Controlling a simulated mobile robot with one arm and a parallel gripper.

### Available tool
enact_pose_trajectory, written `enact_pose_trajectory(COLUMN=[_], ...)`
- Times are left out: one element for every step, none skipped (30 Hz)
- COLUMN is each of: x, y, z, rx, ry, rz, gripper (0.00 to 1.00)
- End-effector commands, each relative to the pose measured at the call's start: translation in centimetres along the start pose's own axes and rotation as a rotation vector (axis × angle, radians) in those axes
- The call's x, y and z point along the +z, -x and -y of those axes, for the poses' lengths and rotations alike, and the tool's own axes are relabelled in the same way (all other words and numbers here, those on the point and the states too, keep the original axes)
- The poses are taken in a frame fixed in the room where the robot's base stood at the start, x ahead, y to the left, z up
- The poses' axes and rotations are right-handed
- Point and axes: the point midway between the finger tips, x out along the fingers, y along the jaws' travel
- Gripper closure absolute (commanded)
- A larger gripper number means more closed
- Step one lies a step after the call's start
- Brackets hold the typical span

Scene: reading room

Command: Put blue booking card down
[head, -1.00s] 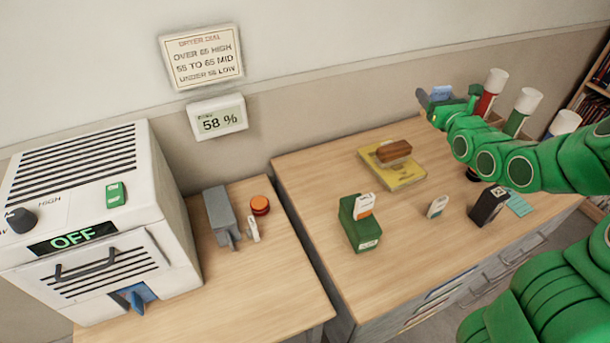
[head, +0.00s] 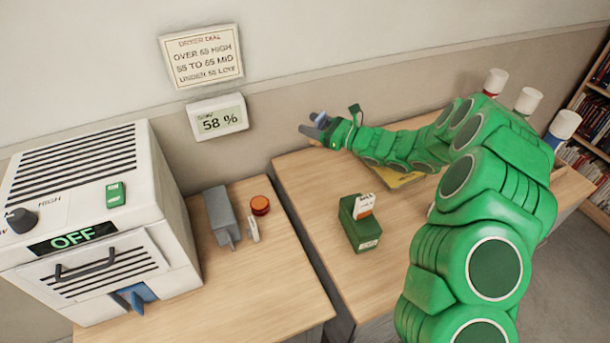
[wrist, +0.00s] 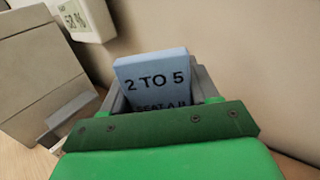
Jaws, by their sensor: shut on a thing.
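The blue booking card (wrist: 155,82) is held in my gripper (wrist: 160,100) in the wrist view. Its face reads "2 TO 5", and its lower lines are partly hidden by the gripper. In the head view my gripper (head: 322,128) is raised above the back left part of the right-hand desk (head: 310,190), near the wall. The card (head: 317,117) shows there only as a small bluish patch at the fingertips. It appears clear of the desk top.
A green box (head: 362,232) with a white-and-orange card stands on the desk. A yellow book (head: 405,181) is partly behind my arm. On the left table are a dryer (head: 95,225), a grey device (head: 220,215) and an orange disc (head: 260,205). Several white-capped tubes stand at the back right.

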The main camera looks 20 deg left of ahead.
Motion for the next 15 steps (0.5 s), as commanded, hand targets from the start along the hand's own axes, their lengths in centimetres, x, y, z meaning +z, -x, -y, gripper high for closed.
enact_pose_trajectory(x=[-0.9,-1.2,-1.6,-1.9,-2.1,-2.4,-2.6,-2.7,-2.9,-3.0,-3.1,-3.3,-3.5,-3.8,-4.2], y=[-0.9,-1.2,-1.6,-1.9,-2.2,-2.4,-2.6,-2.7,-2.8,-2.9,-3.0,-3.0,-3.0,-3.0,-3.0], z=[-1.0,-1.4,-2.0,-2.5,-2.8,-3.1,-3.4,-3.5,-3.7,-3.8,-3.9,-4.0,-4.0,-4.0,-4.0], rx=[0.035,0.052,0.074,0.088,0.100,0.114,0.123,0.130,0.137,0.141,0.143,0.146,0.147,0.147,0.147], ry=[-0.004,-0.005,-0.007,-0.008,-0.009,-0.010,-0.010,-0.010,-0.011,-0.011,-0.011,-0.012,-0.012,-0.013,-0.014], rz=[-0.003,-0.003,-0.005,-0.006,-0.007,-0.009,-0.010,-0.011,-0.011,-0.011,-0.012,-0.012,-0.012,-0.013,-0.013], gripper=[0.73,0.73,0.73,0.73,0.73,0.73,0.73,0.73,0.73,0.73,0.73,0.73,0.73,0.73,0.73])
